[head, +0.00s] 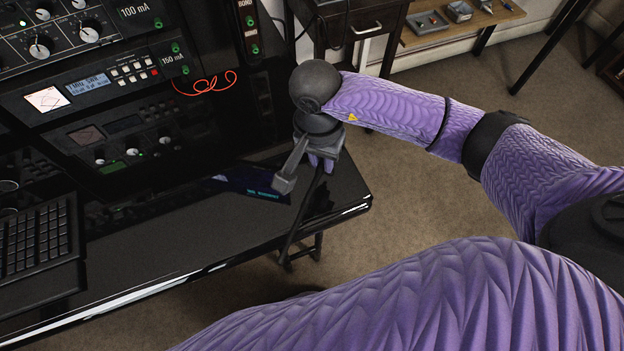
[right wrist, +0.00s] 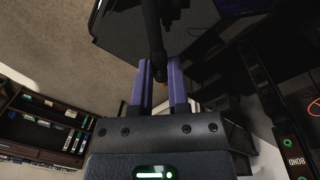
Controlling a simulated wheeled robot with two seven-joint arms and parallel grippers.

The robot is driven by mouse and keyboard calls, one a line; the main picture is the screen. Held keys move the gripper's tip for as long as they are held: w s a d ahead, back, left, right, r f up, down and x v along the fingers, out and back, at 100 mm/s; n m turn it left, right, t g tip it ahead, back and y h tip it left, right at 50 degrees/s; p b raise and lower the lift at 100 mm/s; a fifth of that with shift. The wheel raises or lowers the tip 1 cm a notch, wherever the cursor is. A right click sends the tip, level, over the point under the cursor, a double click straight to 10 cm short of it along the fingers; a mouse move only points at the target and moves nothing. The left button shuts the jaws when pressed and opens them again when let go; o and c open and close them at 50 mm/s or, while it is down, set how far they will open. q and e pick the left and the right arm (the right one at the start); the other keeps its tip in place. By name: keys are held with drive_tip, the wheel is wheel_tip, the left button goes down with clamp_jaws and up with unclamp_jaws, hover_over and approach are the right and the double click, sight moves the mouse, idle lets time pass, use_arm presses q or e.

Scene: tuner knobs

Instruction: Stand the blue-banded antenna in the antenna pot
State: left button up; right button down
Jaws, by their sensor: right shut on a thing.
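My right gripper (head: 322,167) is over the right end of the black desk, pointing down. In the right wrist view its two purple fingers (right wrist: 159,85) are shut on a thin black rod, the antenna (right wrist: 152,30). In the head view the antenna (head: 304,212) slants down and left from the fingers, past the desk's front edge. No blue band shows on it. I cannot make out the antenna pot in either view. My left gripper is not in view.
The glossy black desk (head: 150,232) carries a rack of instruments (head: 110,90) at the back and a keyboard (head: 40,240) at the left. An orange cable (head: 207,84) hangs by the rack. A wooden shelf (head: 470,22) with small items stands behind. Carpet lies right of the desk.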

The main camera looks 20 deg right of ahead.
sight(321, 181)
wheel_tip(321, 181, down, 5)
drive_tip(key=shift+r+b, duration=0.1)
drive_tip(key=shift+b, duration=0.65)
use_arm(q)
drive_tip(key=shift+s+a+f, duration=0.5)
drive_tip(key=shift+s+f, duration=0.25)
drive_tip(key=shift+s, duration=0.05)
use_arm(e)
drive_tip(key=c, duration=0.6)
unclamp_jaws()
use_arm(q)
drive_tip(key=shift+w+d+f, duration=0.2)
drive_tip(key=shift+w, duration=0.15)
